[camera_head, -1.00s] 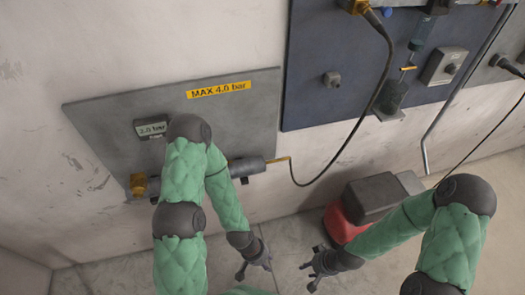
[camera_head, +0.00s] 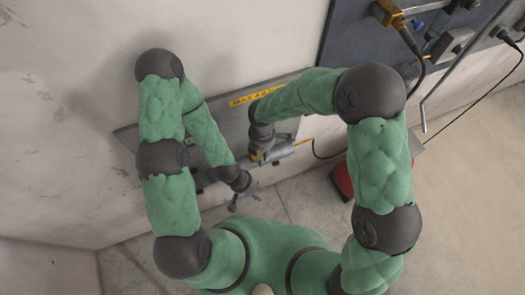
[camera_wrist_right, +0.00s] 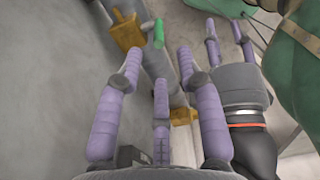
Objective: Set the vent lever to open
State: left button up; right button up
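In the right wrist view a small green lever (camera_wrist_right: 158,33) sticks out beside a brass block (camera_wrist_right: 126,30) on a grey pipe (camera_wrist_right: 157,65). I take it for the vent lever; no label on it can be read. My right gripper (camera_wrist_right: 158,64) is open, its purple fingers spread over the pipe just short of the lever. I see no contact. In the head view my right gripper (camera_head: 262,156) is at the pipe, and it and my arm hide much there. My left gripper (camera_head: 243,197) is open and empty, lower and close by; it also shows in the right wrist view (camera_wrist_right: 226,42).
A grey panel with a yellow label (camera_head: 250,95) is behind my arms, partly covered. A blue-grey board (camera_head: 350,45) with brass fittings (camera_head: 390,14) and a cable is at the upper right. A red object (camera_head: 342,182) stands on the floor. The floor at right is clear.

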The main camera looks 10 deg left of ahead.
aim_at(261, 166)
jog(key=shift+a+r, duration=0.1)
jog(key=shift+a, duration=0.1)
jog(key=shift+f, duration=0.35)
notch_tip(261, 166, down, 10)
jog(key=shift+r+b, duration=0.1)
jog(key=shift+b, duration=0.65)
grip_shut()
